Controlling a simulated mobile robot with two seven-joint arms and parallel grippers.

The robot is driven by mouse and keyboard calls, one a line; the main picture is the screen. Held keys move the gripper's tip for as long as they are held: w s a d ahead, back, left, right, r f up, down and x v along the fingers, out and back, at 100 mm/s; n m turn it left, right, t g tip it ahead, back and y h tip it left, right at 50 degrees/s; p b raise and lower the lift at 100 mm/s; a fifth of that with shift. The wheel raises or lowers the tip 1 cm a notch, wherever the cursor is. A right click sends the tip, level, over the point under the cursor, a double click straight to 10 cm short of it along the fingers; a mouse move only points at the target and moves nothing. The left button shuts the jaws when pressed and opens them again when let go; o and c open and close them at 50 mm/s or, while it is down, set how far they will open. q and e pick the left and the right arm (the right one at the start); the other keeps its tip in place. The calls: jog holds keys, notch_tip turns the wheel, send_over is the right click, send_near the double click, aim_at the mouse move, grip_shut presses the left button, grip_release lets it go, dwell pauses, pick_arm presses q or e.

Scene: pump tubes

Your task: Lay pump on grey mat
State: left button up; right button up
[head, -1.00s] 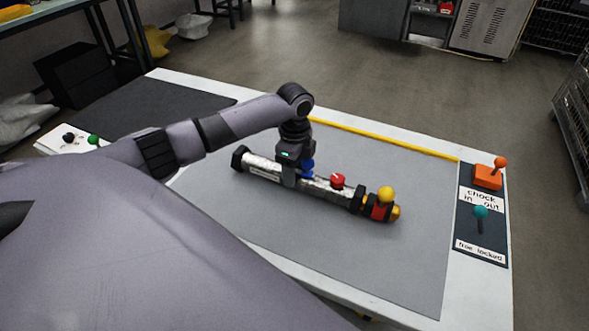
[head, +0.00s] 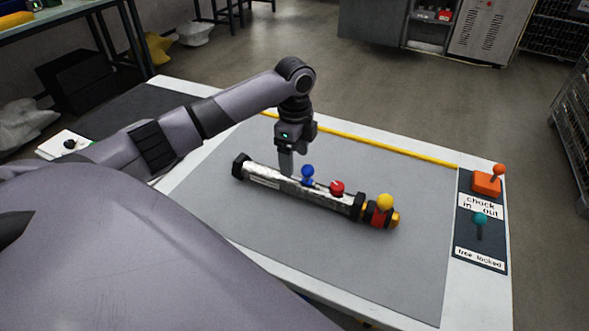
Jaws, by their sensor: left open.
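The pump (head: 322,192) is a long silver tube with black collars and a yellow-orange end. It carries a blue knob, a red knob and a yellow ball. It lies on its side on the grey mat (head: 370,270), slanting from upper left to lower right. My left gripper (head: 286,172) points down just behind and above the tube, left of the blue knob. It is open and holds nothing; whether a fingertip still touches the tube I cannot tell. My right gripper is not in view.
A dark panel at the table's right carries an orange lever block (head: 488,182) and a teal-knobbed lever (head: 480,220). A yellow strip (head: 380,146) runs along the mat's far edge. A dark mat (head: 150,108) lies far left. The grey mat is clear around the pump.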

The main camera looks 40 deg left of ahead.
pick_arm(q)
notch_tip(320, 180, up, 5)
dwell(0.8)
